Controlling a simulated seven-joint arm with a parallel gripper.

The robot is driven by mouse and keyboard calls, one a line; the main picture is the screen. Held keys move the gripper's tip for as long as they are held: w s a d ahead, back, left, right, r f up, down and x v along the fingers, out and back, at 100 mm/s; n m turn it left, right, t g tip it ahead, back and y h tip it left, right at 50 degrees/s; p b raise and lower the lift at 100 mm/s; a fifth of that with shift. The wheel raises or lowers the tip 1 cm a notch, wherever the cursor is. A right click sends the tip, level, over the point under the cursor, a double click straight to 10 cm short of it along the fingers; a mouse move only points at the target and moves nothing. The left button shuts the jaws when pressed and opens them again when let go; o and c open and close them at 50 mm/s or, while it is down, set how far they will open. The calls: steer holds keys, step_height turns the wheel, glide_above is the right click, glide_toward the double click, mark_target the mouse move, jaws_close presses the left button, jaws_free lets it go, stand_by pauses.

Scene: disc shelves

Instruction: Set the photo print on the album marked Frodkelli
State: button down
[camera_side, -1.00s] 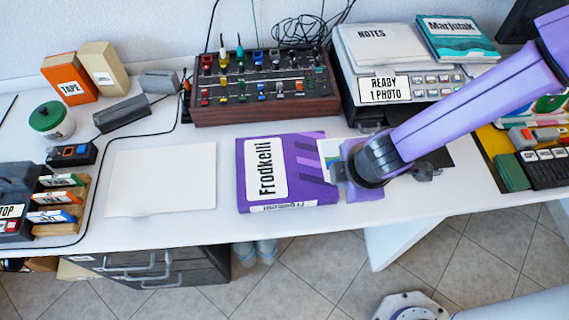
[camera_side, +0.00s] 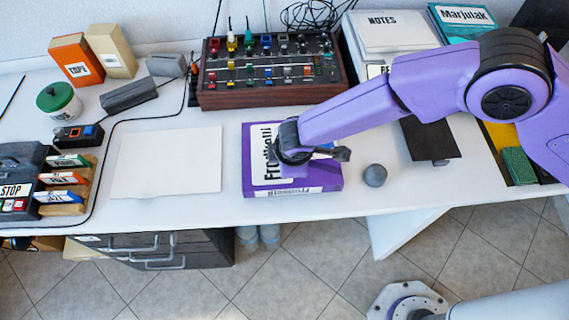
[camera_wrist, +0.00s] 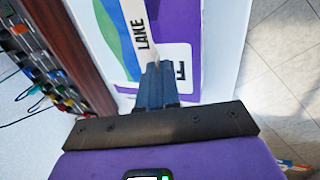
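The album marked Frodkelli (camera_side: 315,178) is purple with a white label and lies flat near the table's front edge. My gripper (camera_side: 312,156) is over it, hiding part of the label. In the wrist view the finger tips (camera_wrist: 155,70) are close together at the white border of the photo print (camera_wrist: 138,30), which reads LAKE and shows blue and green. The print overlaps the album cover (camera_wrist: 180,22); I cannot tell whether it touches it. In the side view my gripper hides most of the print.
A grey ball (camera_side: 375,175) sits just right of the album. A blank white sheet (camera_side: 165,163) lies to the left. A control box with knobs (camera_side: 270,92) stands behind. A Marjutak album (camera_side: 462,22) and a NOTES pad (camera_side: 395,30) are at the back right.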

steer(key=shift+w+a+f, duration=0.25)
steer(key=shift+a+f, duration=0.05)
steer(key=shift+f, duration=0.2)
steer(key=shift+w+a+f, duration=0.25)
steer(key=shift+a+f, duration=0.05)
steer(key=shift+f, duration=1.6)
steer(key=c, duration=1.6)
jaws_free()
steer(key=shift+c, duration=0.2)
steer(key=v, duration=1.2)
steer(key=shift+d+r, duration=0.1)
